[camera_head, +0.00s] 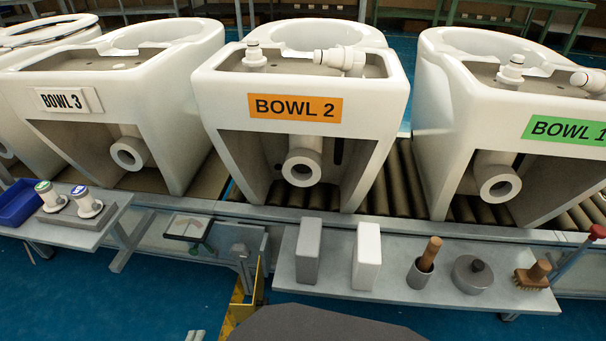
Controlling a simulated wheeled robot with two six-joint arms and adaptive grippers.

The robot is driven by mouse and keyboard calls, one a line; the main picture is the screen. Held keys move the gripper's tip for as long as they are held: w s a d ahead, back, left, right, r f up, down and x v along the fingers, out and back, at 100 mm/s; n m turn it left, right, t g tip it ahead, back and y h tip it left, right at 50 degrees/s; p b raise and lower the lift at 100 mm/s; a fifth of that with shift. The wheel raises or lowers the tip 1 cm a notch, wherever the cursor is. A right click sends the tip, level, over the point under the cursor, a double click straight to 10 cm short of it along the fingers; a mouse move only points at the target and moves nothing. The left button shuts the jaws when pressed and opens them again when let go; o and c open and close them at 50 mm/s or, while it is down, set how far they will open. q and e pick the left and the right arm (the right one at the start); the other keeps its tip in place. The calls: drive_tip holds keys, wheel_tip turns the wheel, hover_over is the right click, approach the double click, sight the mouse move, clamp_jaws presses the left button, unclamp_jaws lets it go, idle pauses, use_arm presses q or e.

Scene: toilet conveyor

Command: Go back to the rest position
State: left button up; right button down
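White fittings (343,59) sit on top of BOWL 2 and BOWL 1. Two small grey tips at the bottom edge may belong to my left gripper (195,336); its opening cannot be made out. My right gripper is out of view.
A left shelf (75,238) holds a blue bin (18,203) and two capped fittings. Rollers run beneath the bowls.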

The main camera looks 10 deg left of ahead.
use_arm(q)
drive_tip(key=d+f+n+g+h, duration=0.2)
drive_tip(key=d+f+n+g, duration=0.1)
drive_tip(key=f+n+g, duration=0.4)
drive_tip(key=s+d+r+n+g, duration=0.3)
drive_tip(key=s+r+n+g, duration=0.15)
drive_tip(key=r+g, duration=0.35)
drive_tip(key=s+a+r+p, duration=0.1)
drive_tip(key=s+r+p, duration=0.3)
drive_tip(key=p, duration=1.2)
drive_tip(key=s+a+r+p, duration=0.1)
drive_tip(key=s+r+p, duration=0.4)
drive_tip(key=s+p, duration=0.8)
drive_tip(key=p, duration=0.3)
drive_tip(key=shift+a+y, duration=0.25)
drive_tip(key=shift+y, duration=0.15)
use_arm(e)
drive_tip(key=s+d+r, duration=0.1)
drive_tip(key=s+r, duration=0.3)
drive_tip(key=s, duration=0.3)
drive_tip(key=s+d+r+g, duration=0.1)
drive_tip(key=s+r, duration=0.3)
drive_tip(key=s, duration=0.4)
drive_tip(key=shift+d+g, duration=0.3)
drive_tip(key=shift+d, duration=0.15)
